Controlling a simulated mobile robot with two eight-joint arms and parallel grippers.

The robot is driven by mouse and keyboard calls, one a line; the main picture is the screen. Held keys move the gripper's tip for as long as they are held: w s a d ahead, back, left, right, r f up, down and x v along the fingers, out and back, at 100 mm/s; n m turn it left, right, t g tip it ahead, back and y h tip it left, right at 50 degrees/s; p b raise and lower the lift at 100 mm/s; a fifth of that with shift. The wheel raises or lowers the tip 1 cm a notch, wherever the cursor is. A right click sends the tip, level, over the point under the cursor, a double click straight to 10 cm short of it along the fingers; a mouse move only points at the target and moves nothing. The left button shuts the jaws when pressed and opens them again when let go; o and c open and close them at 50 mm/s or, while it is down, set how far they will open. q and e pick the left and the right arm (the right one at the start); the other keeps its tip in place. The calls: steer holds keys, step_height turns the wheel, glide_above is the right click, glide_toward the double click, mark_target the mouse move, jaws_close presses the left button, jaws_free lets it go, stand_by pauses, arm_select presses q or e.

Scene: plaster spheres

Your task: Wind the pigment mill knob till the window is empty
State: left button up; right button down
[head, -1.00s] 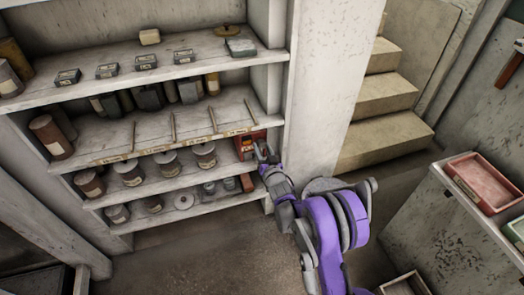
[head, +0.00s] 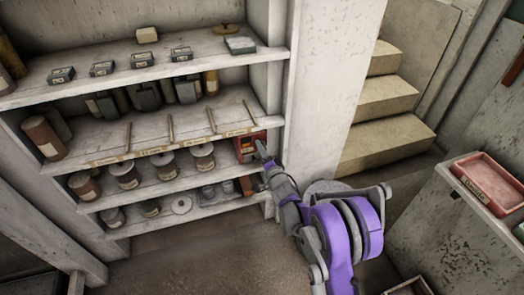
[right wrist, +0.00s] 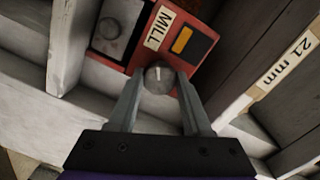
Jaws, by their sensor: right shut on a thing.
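The red pigment mill (head: 246,146) sits at the right end of a shelf in the head view. In the right wrist view its red face (right wrist: 199,48) carries a white MILL label (right wrist: 160,28). The window (right wrist: 193,45) is a dark slot, part of it filled orange (right wrist: 182,40). My right gripper (right wrist: 158,79) is shut on the round grey knob (right wrist: 159,82), one finger on each side. A pale line on the knob points roughly up in that view. In the head view my right gripper (head: 263,153) reaches the mill from the front right. My left gripper is not in view.
Shelf boards and a post (head: 330,80) closely surround the mill. Steps (head: 385,110) and a red tray (head: 488,183) are at the right.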

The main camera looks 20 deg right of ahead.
steer(key=shift+m, duration=1)
steer(key=shift+c, duration=1.7)
jaws_free()
steer(key=s+p, duration=0.1)
steer(key=s, duration=0.9)
steer(key=shift+s+d+r, duration=0.25)
steer(key=shift+s+d, duration=0.15)
